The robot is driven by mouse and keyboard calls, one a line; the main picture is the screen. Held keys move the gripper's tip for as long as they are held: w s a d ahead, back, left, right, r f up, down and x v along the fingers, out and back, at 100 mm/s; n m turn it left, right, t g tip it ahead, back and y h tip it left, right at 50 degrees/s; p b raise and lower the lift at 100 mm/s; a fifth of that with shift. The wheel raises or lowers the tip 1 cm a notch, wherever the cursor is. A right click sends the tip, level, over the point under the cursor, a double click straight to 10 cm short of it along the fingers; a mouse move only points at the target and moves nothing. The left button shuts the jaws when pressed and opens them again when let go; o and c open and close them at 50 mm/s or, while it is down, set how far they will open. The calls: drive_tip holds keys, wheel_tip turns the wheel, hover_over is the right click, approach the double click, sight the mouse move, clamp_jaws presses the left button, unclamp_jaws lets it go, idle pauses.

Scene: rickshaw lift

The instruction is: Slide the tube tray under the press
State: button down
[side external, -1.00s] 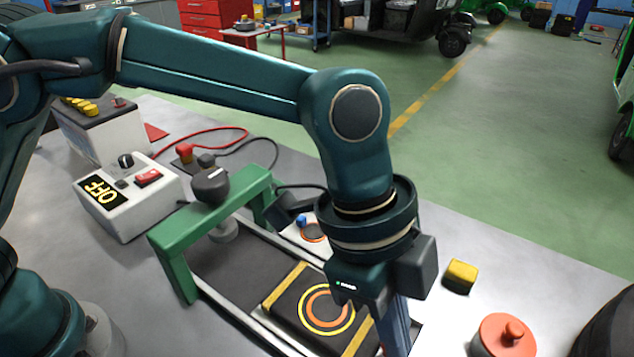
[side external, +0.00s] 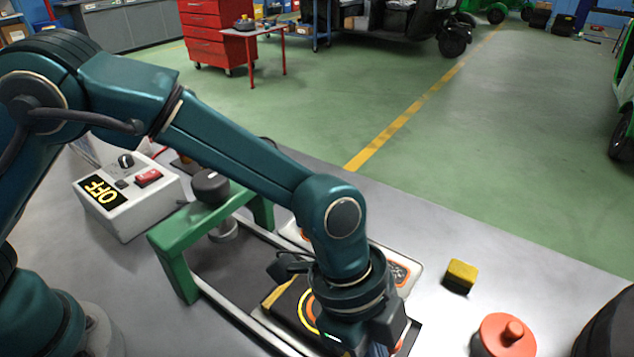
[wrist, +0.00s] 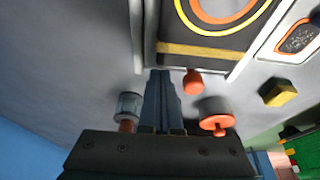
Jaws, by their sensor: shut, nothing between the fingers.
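The tube tray (side external: 281,292) is a dark flat plate with yellow stripes and an orange-and-yellow ring. It lies between two pale rails, outside the press. The press is a green frame (side external: 172,240) with a black knob (side external: 210,187), standing over the far end of the rails. My gripper (wrist: 160,74) is shut and empty, pointing at the near edge of the tray (wrist: 205,53). I cannot tell whether the fingertips touch the tray. In the side view my wrist covers the tray's near part, and the fingertips are hidden. An orange-red knob (wrist: 193,82) shows close beside the fingers.
A control box (side external: 135,203) reading OFF stands left of the press. A yellow block (side external: 461,275) and a red round piece with a knob (side external: 505,336) lie right of the rails.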

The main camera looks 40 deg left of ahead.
sight(267, 301)
drive_tip(key=shift+a, duration=0.25)
drive_tip(key=a, duration=1.6)
drive_tip(key=shift+a, duration=0.3)
